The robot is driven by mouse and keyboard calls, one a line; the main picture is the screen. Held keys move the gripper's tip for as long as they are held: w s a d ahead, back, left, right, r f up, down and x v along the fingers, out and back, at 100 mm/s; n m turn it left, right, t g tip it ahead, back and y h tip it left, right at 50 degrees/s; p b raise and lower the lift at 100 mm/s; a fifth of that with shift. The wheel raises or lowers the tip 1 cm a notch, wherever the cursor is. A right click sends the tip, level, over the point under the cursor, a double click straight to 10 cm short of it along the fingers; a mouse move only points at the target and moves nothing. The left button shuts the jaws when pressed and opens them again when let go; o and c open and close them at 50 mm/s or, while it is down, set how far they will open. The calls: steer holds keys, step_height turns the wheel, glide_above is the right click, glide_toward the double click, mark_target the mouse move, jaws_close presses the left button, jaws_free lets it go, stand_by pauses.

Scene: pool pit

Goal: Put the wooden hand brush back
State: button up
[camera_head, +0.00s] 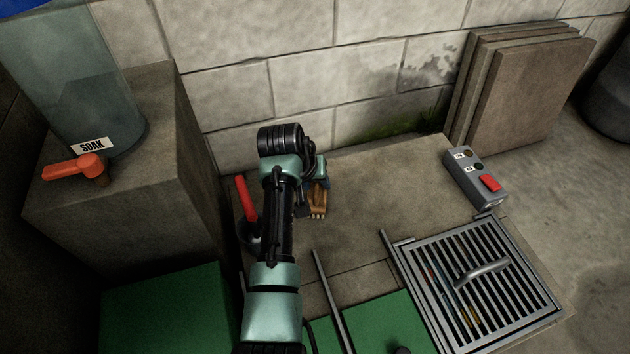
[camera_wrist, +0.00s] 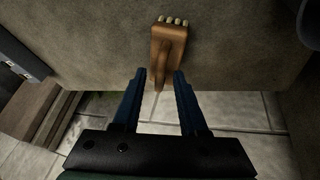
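The wooden hand brush (camera_head: 318,203) is on the concrete slab (camera_head: 375,195) near the block wall, partly hidden by my arm and gripper in the head view. In the wrist view the brush (camera_wrist: 170,42) has pale bristle tufts at its top end and a narrower handle pointing toward me. My gripper (camera_wrist: 160,72) is open, with one blue finger on each side of the handle end and a visible gap to both. How far the fingers are above the handle is unclear. In the head view my gripper (camera_head: 318,182) is at the brush, largely covered by the wrist.
A red-handled tool (camera_head: 246,198) stands just left of my arm. A tank marked SOAK (camera_head: 75,85) with an orange valve (camera_head: 80,168) sits on a block at left. A grey box with a red button (camera_head: 475,178), a metal grate (camera_head: 480,285) and leaning slabs (camera_head: 525,85) are at right.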

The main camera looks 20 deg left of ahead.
steer(key=p+v, duration=0.8)
steer(key=v, duration=0.4)
steer(key=shift+r+p, duration=0.15)
steer(key=shift+p, duration=0.25)
steer(key=w+d+r+m+t+y, duration=0.15)
steer(key=r+t, duration=0.25)
steer(key=r, duration=0.6)
steer(key=w+d+r+t, duration=0.3)
steer(key=r, duration=0.7)
steer(key=w+d+r+t+y, duration=0.15)
steer(key=r+t, duration=0.25)
steer(key=r, duration=0.7)
steer(key=s+d+r+t, duration=0.2)
steer(key=s+r+t, duration=0.2)
steer(key=r, duration=0.5)
steer(key=s+d+r+t+h, duration=0.1)
steer(key=s+d+r+t, duration=0.2)
steer(key=s+r, duration=0.6)
steer(key=s+d+r+m+t, duration=0.1)
steer(key=s+d+r+t, duration=0.2)
steer(key=s+r, duration=0.3)
step_height(320, 180, up, 3)
steer(key=shift+s+d+t+h, duration=0.2)
steer(key=shift+s+t+h, duration=0.2)
steer(key=shift+t, duration=0.4)
